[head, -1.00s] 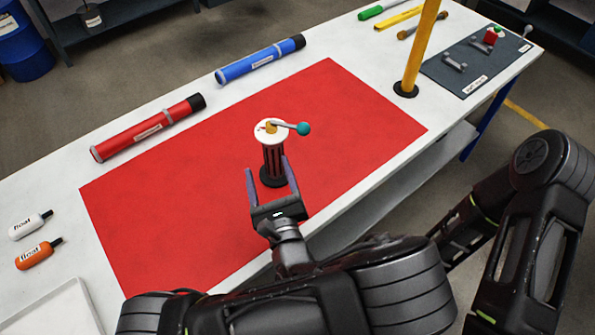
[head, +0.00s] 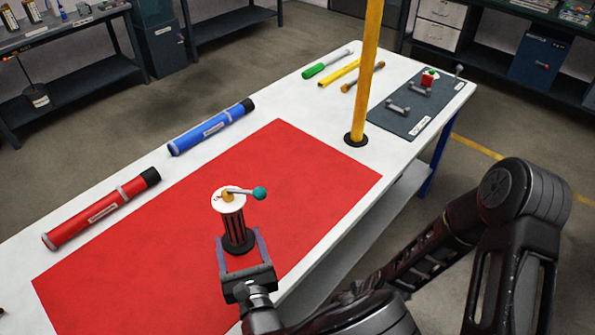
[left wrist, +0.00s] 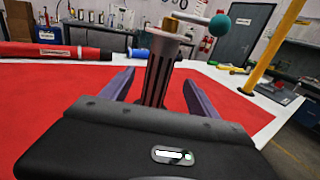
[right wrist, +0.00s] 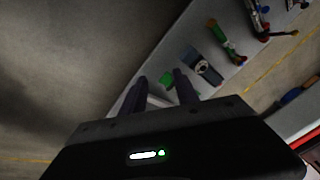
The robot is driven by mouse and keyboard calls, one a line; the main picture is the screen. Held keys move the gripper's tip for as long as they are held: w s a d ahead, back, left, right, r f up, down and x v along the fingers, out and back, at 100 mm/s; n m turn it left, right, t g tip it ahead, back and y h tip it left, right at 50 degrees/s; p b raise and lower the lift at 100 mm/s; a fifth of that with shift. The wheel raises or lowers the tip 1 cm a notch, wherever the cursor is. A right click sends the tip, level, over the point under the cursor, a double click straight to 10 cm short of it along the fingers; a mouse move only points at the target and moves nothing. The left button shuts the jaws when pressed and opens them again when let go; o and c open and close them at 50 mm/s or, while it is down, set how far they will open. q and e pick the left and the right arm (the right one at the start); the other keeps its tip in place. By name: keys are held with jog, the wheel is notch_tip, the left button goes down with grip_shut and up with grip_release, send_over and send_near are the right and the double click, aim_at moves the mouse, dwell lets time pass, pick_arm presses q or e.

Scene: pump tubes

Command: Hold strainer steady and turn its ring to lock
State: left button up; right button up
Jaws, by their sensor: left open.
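The strainer (head: 234,227) stands upright on the red mat, with a dark slotted body, a black foot and a pale round top. A lever with a teal knob (head: 260,193) sticks out to the right from its top. My left gripper (head: 239,238) is open, low at the strainer, with one finger on each side of the body. In the left wrist view the strainer (left wrist: 158,75) shows between the spread fingers, with gaps on both sides. My right gripper (right wrist: 158,82) shows only in the right wrist view, its fingers apart and nothing held between them.
The red mat (head: 300,165) lies on a white table. A red tube (head: 100,209) and a blue tube (head: 210,128) lie along the far edge. A yellow post (head: 367,70) stands to the right, near a dark pad (head: 410,115) with small parts.

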aim_at(234, 223)
jog(key=w+d+r+n+t, duration=0.1)
jog(key=w+d+r+n, duration=0.1)
jog(key=w+r, duration=0.3)
jog(key=w+d+r+n+t, duration=0.1)
jog(key=w+d+r+n, duration=0.2)
jog(key=w, duration=0.6)
jog(key=w+d+r+n+t, duration=0.2)
jog(key=w+r, duration=0.5)
jog(key=shift+w+d+r+n, duration=0.15)
jog(key=shift+w+d+n, duration=0.15)
jog(key=shift+w, duration=0.1)
notch_tip(234, 223, up, 5)
jog(key=w+n, duration=0.2)
jog(key=w, duration=0.1)
jog(key=s+a+r+n+g+y, duration=0.3)
jog(key=s+a+r, duration=0.3)
jog(key=a+r, duration=0.3)
jog(key=s+a+r+n+g+y, duration=0.4)
jog(key=s+a+r, duration=0.1)
jog(key=a+r, duration=0.4)
jog(key=shift+s+a+r, duration=0.25)
jog(key=shift+s+a, duration=0.15)
jog(key=shift+a, duration=0.35)
pick_arm(q)
jog(key=shift+x, duration=3.9)
